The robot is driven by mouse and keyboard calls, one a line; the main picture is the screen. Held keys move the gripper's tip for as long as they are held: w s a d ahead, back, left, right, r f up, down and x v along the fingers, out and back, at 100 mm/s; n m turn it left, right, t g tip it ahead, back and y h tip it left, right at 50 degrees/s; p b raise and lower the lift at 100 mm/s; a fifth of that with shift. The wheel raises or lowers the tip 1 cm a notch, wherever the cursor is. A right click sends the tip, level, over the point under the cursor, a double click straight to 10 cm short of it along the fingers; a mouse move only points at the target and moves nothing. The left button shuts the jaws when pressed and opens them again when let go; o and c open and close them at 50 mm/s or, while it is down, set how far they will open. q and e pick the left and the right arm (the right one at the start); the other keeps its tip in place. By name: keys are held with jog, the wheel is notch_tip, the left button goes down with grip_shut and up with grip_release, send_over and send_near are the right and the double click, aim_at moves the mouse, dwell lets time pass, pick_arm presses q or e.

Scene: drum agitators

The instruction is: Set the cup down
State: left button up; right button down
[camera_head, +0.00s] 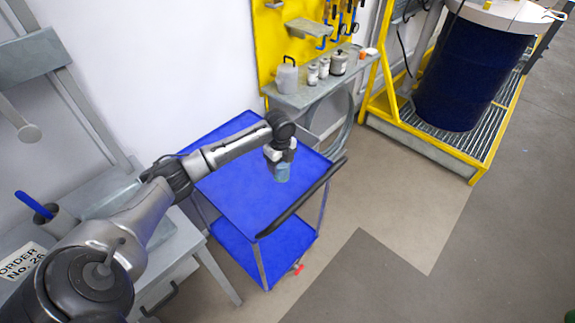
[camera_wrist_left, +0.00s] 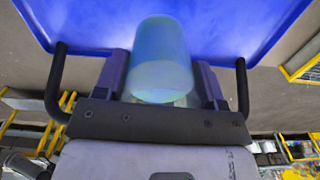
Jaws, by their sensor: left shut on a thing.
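A bluish, partly see-through cup (camera_head: 282,173) is in my left gripper (camera_head: 280,160), over the upper shelf of the blue cart (camera_head: 238,196). In the left wrist view the cup (camera_wrist_left: 162,62) sits between the two fingers of my left gripper (camera_wrist_left: 162,85), which are shut on it. The blue shelf (camera_wrist_left: 245,30) fills the view beyond the cup. I cannot tell whether the cup's base touches the shelf. My right gripper is not in view.
The cart's black handle (camera_head: 300,200) runs along its right side. A grey shelf with a jug (camera_head: 287,75) and several small containers stands behind it. A blue drum (camera_head: 470,75) stands on a yellow-framed grate at upper right. The cart's upper shelf looks otherwise clear.

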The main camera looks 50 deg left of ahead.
pick_arm(q)
jog(key=shift+s+a+f+b, duration=0.25)
jog(key=shift+a+f, duration=0.6)
jog(key=shift+f, duration=0.35)
jog(key=shift+s+a+f+b, duration=0.1)
jog(key=shift+a+f+b, duration=0.2)
jog(key=shift+a+f, duration=0.7)
jog(key=shift+s+a+f+b, duration=0.25)
jog(key=shift+a+f, duration=0.4)
jog(key=shift+f, duration=0.7)
jog(key=shift+f, duration=0.15)
jog(key=o, duration=1)
jog(key=shift+o, duration=0.2)
notch_tip(320, 180, up, 12)
jog(key=p, duration=0.2)
